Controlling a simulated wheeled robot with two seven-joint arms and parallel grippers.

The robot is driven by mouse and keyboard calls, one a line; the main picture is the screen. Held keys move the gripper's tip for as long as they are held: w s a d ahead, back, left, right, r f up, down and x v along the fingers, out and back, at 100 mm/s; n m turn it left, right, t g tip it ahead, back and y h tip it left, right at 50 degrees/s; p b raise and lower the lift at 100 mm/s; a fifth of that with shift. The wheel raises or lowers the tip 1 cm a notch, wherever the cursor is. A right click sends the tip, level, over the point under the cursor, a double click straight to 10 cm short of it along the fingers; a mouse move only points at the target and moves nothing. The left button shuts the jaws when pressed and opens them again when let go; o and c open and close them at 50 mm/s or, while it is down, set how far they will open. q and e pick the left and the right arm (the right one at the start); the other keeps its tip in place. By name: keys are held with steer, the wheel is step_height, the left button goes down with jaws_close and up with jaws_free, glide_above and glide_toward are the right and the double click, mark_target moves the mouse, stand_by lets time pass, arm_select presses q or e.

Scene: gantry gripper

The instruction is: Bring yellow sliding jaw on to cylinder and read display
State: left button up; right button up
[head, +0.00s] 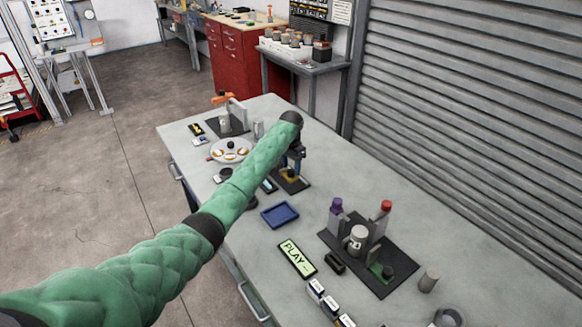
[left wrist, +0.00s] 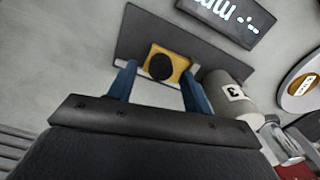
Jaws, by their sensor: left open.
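The yellow sliding jaw (left wrist: 181,68) has a black round knob and sits on a dark plate (left wrist: 130,36). It also shows in the head view (head: 289,175), partly behind my gripper. My left gripper (left wrist: 158,70) is open, its blue fingers on either side of the jaw; contact is unclear. In the head view the left gripper (head: 294,158) is over the plate. A grey cylinder marked 3 (left wrist: 222,88) stands right of the fingers in the wrist view. The display (left wrist: 229,18) appears upside down there, with dashes and "mm". My right gripper is not in view.
A blue tray (head: 279,215) and a green PLAY panel (head: 297,258) lie nearer on the workbench. A black mat (head: 385,284) holds bottles and a cup to the right. A round white plate (head: 230,150) is at the left. The bench's right side is partly clear.

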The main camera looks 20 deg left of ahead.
arm_select(q)
steer(key=shift+w+f, duration=0.15)
steer(key=shift+f, duration=0.8)
steer(key=shift+r, duration=0.1)
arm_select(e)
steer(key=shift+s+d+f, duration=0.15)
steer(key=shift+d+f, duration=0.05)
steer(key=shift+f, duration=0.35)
arm_select(q)
steer(key=shift+c, duration=0.4)
